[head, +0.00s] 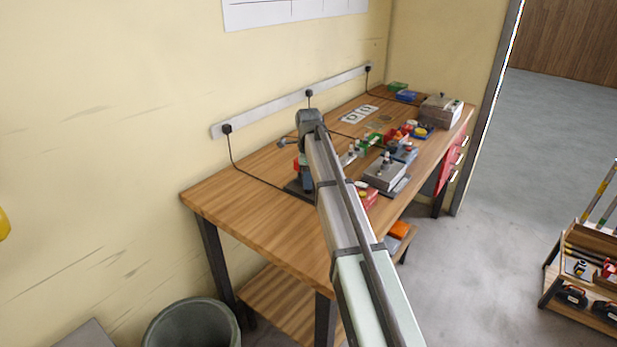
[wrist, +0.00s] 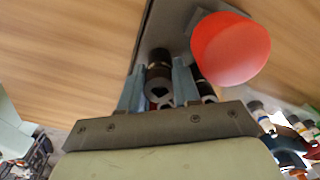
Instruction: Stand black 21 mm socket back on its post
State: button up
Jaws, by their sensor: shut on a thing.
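In the wrist view my gripper (wrist: 159,72) has its two blue-grey fingers on either side of a dark, round socket (wrist: 158,86). The gripper is shut on it, and the socket's open end faces the camera. No size marking on it is readable. Another dark cylinder (wrist: 205,90) stands just outside the right finger. A dark flat strip (wrist: 157,28) lies beyond the fingers on the wooden bench top. I cannot make out the empty post. In the head view my arm hides the fingers and the socket.
A large red rounded thing (wrist: 231,48) is close to the right of the fingers. Several small coloured-capped items (wrist: 265,115) are at lower right.

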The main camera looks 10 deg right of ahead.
jog(key=shift+f, duration=0.1)
jog(key=o, duration=1.1)
jog(key=shift+o, duration=0.2)
jog(key=shift+r, duration=3.5)
